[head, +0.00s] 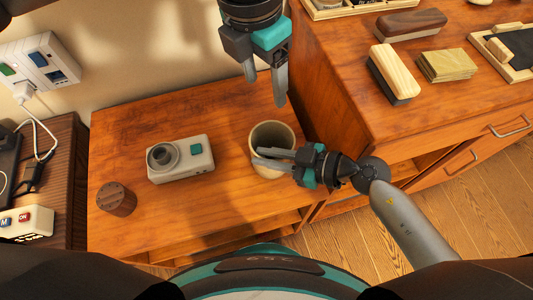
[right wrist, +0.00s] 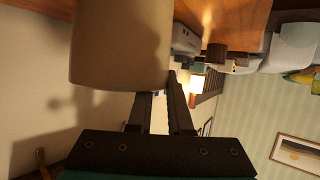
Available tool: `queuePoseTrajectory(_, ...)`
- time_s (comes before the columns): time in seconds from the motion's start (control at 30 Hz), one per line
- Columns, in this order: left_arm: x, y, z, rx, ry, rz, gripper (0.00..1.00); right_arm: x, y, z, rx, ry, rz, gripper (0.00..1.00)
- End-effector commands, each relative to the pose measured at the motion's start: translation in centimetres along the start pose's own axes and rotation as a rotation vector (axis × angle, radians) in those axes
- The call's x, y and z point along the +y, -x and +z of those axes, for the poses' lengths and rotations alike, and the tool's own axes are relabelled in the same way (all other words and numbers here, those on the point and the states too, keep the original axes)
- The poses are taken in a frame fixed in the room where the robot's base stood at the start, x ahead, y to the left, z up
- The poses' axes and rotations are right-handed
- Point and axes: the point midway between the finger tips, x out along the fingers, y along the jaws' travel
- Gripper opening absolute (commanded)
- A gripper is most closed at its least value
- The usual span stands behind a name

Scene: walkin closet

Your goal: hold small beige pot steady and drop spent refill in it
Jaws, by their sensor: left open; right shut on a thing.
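The small beige pot (head: 272,137) stands upright on the low wooden bench, its mouth facing up. My right gripper (head: 258,158) is shut on the near part of its rim. In the right wrist view the pot (right wrist: 120,45) fills the upper left, with the finger ends at its rim. My left gripper (head: 265,90) hangs above and behind the pot, open, with nothing between its fingers. I cannot identify a spent refill in either view. The pot's inside is mostly shaded.
A beige device (head: 180,160) with a round dial and a brown cylinder (head: 117,199) are left of the pot. A taller cabinet (head: 345,105) at right bears a brush (head: 395,72) and yellowish blocks (head: 447,66). A wall socket panel (head: 40,62) is at left.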

Motion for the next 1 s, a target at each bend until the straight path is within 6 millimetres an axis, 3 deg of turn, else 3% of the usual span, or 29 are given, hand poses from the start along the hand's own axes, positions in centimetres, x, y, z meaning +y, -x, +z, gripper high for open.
queuePoseTrajectory(0.23,0.01,0.05,0.00,0.000,0.000,0.000,0.69,-0.26,0.00,0.68,-0.014,-0.005,-0.006,0.00)
queuePoseTrajectory(0.27,0.01,0.05,0.00,0.000,0.000,0.000,0.69,-0.26,0.00,0.68,-0.014,-0.005,-0.006,0.19)
queuePoseTrajectory(0.57,0.00,0.03,0.01,0.000,0.000,0.000,0.69,-0.15,0.00,0.48,-0.010,-0.004,-0.003,0.53)
queuePoseTrajectory(1.0,-0.01,0.04,0.01,0.000,0.000,-0.001,0.69,-0.02,0.12,0.19,-0.004,-0.002,0.000,0.53)
